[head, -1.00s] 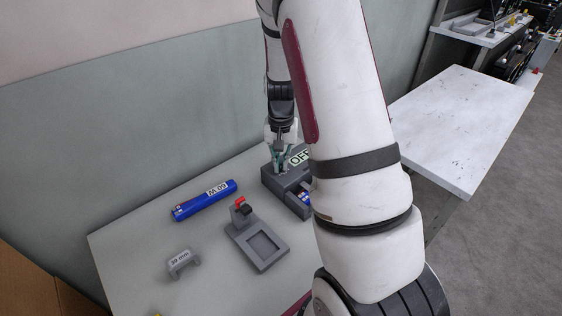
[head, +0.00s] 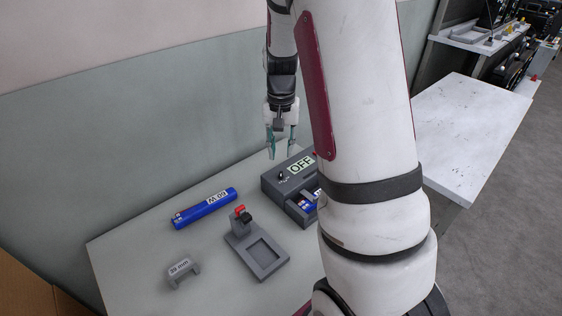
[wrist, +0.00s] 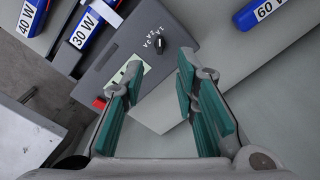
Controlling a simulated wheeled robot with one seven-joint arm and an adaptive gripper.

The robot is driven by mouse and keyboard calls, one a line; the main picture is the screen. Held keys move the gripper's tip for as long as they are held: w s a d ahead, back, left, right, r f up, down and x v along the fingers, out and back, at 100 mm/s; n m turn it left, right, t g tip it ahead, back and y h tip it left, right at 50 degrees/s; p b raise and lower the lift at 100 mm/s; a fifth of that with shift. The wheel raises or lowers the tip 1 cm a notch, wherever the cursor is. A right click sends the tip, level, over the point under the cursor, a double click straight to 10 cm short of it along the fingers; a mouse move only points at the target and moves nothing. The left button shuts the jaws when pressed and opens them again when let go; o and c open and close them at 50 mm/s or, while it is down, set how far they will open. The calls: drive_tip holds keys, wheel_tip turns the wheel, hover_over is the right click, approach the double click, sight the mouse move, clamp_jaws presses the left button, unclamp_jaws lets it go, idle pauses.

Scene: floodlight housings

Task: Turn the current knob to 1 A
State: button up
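The grey supply box (head: 270,185) stands at the back of the table, with a display (head: 301,164) reading OFF. Its small black current knob (head: 281,175) sits on the top face beside the display. In the wrist view my gripper (wrist: 158,72) partly hides the display (wrist: 130,77).
A red button (wrist: 99,103) is on the box. Blue 30 W (wrist: 87,30) and 60 W (wrist: 268,12) units also show.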

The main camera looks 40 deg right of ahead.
wheel_tip(320, 180, up, 4)
idle(0.7)
drive_tip(key=s+a+r+n+t, duration=0.2)
drive_tip(key=s+a+r+n, duration=0.2)
drive_tip(key=s+a+r, duration=0.6)
drive_tip(key=s+a+r+n+t+p, duration=0.1)
drive_tip(key=s+a+r+n, duration=0.3)
drive_tip(key=s+a, duration=0.5)
drive_tip(key=s+t, duration=0.1)
drive_tip(key=s, duration=0.2)
drive_tip(key=shift+s+a+r+n, duration=0.2)
drive_tip(key=shift+a+r+n, duration=0.15)
drive_tip(key=shift+r+n, duration=0.05)
